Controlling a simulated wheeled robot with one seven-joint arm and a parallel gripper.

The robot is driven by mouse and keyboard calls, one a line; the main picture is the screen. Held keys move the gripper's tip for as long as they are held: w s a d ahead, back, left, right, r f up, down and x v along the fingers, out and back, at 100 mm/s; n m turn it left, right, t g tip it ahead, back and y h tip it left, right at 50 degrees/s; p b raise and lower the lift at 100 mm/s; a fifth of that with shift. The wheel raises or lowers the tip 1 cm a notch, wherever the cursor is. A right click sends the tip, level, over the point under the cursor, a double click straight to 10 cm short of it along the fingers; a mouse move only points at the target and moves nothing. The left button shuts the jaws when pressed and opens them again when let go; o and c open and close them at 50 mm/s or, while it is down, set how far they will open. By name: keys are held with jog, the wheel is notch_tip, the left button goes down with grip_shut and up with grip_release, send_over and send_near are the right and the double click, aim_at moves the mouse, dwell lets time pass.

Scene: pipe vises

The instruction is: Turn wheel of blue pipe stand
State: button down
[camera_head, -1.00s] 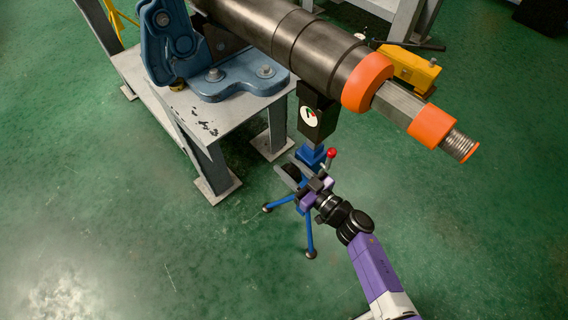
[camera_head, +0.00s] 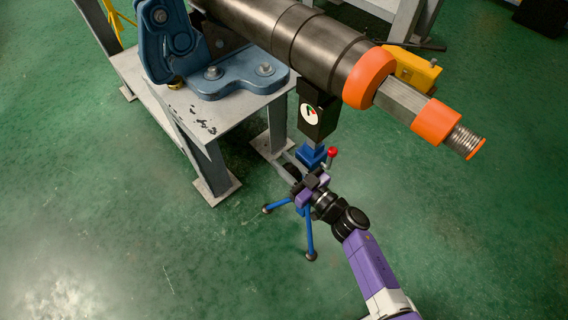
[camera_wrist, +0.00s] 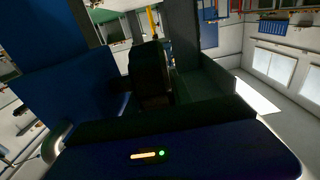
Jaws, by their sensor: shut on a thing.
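The blue pipe stand (camera_head: 312,157) stands on the floor on tripod legs, under the dark pipe. It has a black head with a round gauge and a small red-knobbed lever (camera_head: 332,152). Its small dark wheel (camera_head: 291,172) is on the left side, largely hidden by my gripper (camera_head: 294,176). My gripper reaches in from the lower right and is shut on the wheel. In the wrist view the dark wheel (camera_wrist: 149,72) shows upright at the middle, with blue stand surfaces to the left. The finger contact is too dark to see clearly.
A grey steel table (camera_head: 205,122) with a blue pipe vise (camera_head: 235,75) stands left of the stand. A large dark pipe (camera_head: 300,40) with orange rings (camera_head: 369,78) overhangs the stand and my gripper. Green floor in front and right is clear.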

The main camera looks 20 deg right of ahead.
aim_at(299, 179)
jog(key=shift+s+d+t+y+b, duration=0.1)
jog(key=shift+s+t+y+b, duration=0.2)
jog(key=shift+t+b, duration=1.35)
jog(key=shift+s+t+y+b, duration=0.2)
jog(key=shift+t+y+b, duration=0.2)
jog(key=shift+b, duration=2.55)
jog(key=shift+s+r+t+b, duration=0.15)
jog(key=shift+r+t+b, duration=0.1)
jog(key=shift+b, duration=0.5)
jog(key=shift+r, duration=0.15)
jog(key=c, duration=1.4)
grip_release()
jog(key=shift+d, duration=0.1)
jog(key=shift+s, duration=0.1)
jog(key=shift+p+v, duration=0.45)
jog(key=shift+v, duration=3.4)
